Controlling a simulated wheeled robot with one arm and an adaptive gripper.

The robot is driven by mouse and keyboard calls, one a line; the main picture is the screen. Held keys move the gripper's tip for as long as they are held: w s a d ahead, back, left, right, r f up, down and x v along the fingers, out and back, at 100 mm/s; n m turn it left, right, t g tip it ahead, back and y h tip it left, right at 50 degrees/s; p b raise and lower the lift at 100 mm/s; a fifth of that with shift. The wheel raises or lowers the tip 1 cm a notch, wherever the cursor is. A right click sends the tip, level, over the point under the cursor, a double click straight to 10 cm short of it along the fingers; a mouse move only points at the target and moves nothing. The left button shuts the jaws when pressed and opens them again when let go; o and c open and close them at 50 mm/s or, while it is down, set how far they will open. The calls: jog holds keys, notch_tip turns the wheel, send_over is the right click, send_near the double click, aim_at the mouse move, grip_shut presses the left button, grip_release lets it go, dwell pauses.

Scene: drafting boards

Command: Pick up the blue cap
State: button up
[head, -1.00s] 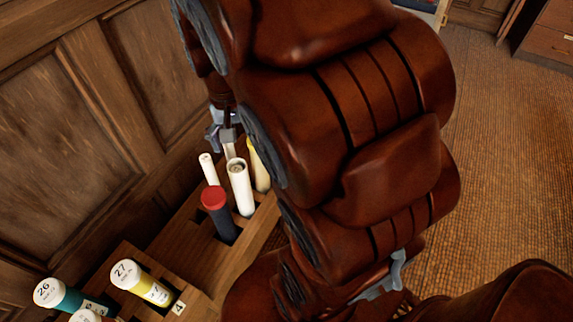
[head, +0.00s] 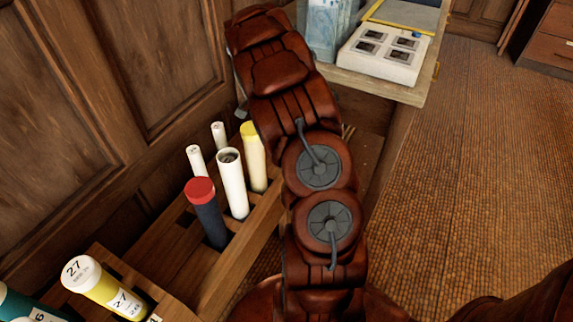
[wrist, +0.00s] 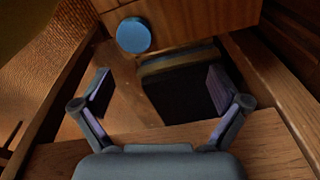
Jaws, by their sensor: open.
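The blue cap (wrist: 133,36) shows as a round blue disc at the top left of the wrist view, in front of a wooden panel. My gripper (wrist: 158,92) is open and empty, with its fingertips apart below the cap in that view. The cap lies beyond the left fingertip and apart from it. In the head view my arm hides the gripper and the area around it, and I cannot make out the cap there.
A wooden rack (head: 180,262) holds a red-capped dark tube (head: 206,212), a yellow-capped tube (head: 253,158) and several white tubes. A desk (head: 385,88) bears a white tray (head: 352,58). A dark block (wrist: 180,95) stands between my fingers. Woven floor (head: 490,170) is open at right.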

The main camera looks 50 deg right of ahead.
jog(key=s+d+f+m, duration=0.1)
jog(key=f, duration=0.1)
jog(key=s+d+f+y, duration=0.1)
jog(key=f, duration=0.1)
jog(key=s+d+f+m+b, duration=0.1)
jog(key=f, duration=0.1)
jog(key=shift+s+d+f+m, duration=0.2)
jog(key=shift+s+f+m, duration=0.1)
jog(key=shift+s, duration=0.1)
jog(key=shift+s+f, duration=0.15)
jog(key=shift+f, duration=0.2)
jog(key=shift+s+d+f+b, duration=0.1)
jog(key=shift+f+b, duration=0.25)
jog(key=shift+f, duration=1.4)
jog(key=shift+s+f+b, duration=0.1)
jog(key=shift+f+b, duration=0.25)
jog(key=shift+f, duration=1.4)
jog(key=c, duration=0.8)
jog(key=shift+r, duration=0.1)
jog(key=shift+c, duration=0.2)
